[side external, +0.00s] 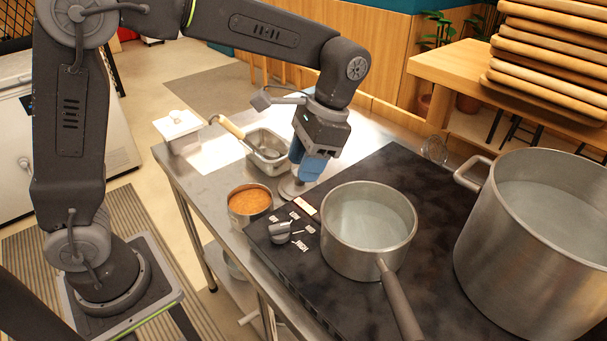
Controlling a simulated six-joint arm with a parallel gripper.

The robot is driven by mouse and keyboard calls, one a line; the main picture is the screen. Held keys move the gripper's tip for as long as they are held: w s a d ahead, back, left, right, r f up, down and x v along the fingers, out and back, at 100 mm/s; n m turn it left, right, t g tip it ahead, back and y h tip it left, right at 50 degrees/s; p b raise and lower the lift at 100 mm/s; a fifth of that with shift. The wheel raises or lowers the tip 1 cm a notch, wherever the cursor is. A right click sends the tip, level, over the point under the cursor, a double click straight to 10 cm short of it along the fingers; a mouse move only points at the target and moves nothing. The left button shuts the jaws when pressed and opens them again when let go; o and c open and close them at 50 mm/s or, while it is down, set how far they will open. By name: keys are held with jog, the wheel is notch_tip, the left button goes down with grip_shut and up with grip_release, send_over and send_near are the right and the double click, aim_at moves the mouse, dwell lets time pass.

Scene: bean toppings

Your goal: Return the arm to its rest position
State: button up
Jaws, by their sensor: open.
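My arm reaches over from the left and bends down above the metal table. My gripper (303,168) has blue fingers and points down, just behind the stove's control knob and left of the saucepan. It is open. A grey round piece shows right below the fingers; I cannot tell whether they touch it. A can of orange-brown beans (250,201) stands left of the stove. A small metal tray (268,158) with a ladle (235,131) resting in it sits behind the can.
A saucepan (345,258) with its handle toward the front stands on the black stove (430,300). A large pot (520,270) stands at the right. A white box (180,130) sits at the table's left corner. Stacked wooden boards (550,60) are at the back right.

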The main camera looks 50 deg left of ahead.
jog(key=s+a+r+n+t, duration=0.1)
jog(key=s+a+n+t, duration=0.1)
jog(key=s, duration=0.5)
jog(key=s+a+r+n+t+h, duration=0.1)
jog(key=s+a+r+n+t, duration=0.1)
jog(key=s+a+t, duration=0.3)
jog(key=shift+s+a+r+t+h, duration=0.15)
jog(key=shift+s+r+t+h, duration=0.15)
jog(key=shift+s+t, duration=0.9)
